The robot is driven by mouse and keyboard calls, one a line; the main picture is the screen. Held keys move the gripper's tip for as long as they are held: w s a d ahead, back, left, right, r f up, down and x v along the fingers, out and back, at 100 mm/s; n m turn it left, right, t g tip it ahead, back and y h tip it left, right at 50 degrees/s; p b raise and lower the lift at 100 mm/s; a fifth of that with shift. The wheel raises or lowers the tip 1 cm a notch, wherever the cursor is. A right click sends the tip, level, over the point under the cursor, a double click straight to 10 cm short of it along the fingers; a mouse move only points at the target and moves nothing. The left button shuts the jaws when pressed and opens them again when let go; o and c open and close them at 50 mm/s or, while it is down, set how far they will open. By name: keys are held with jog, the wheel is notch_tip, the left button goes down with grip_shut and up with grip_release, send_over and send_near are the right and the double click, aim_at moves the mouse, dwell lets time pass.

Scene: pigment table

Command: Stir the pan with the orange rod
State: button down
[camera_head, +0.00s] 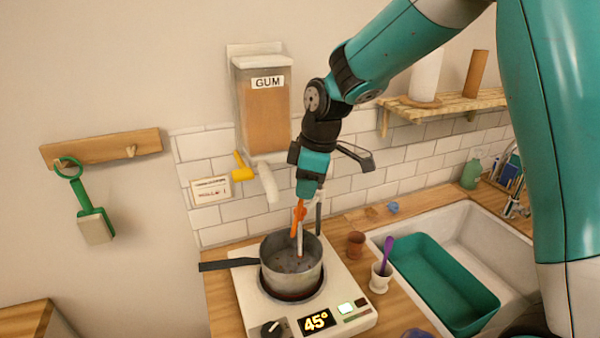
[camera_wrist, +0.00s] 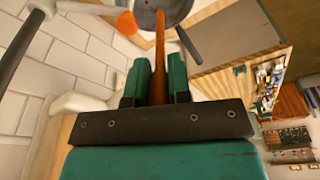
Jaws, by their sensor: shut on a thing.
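The orange rod (camera_head: 296,222) is upright, slightly tilted, in my gripper (camera_head: 302,198). In the wrist view the rod (camera_wrist: 160,45) runs between the two teal fingers of my gripper (camera_wrist: 158,78), which are shut on it. The grey pan (camera_head: 291,268) sits on the hotplate (camera_head: 252,304), its dark handle pointing left. The rod's lower part reaches down over the pan's mouth; whether its tip touches the contents I cannot tell. Part of the pan (camera_wrist: 150,18) shows at the top of the wrist view.
The hotplate's display reads 45°. A white mortar (camera_head: 380,277) with a purple pestle (camera_head: 386,252) and a brown cup (camera_head: 356,244) stand to the right. A teal tub (camera_head: 440,285) lies in the sink. The gum dispenser (camera_head: 263,110) hangs on the wall behind.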

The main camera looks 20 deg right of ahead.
jog(key=s+d+b+x, duration=0.1)
jog(key=d+b+x, duration=0.1)
jog(key=b+x, duration=0.7)
jog(key=shift+d+x, duration=0.3)
jog(key=shift+x, duration=1.35)
jog(key=shift+s+a, duration=0.1)
jog(key=shift+a, duration=0.05)
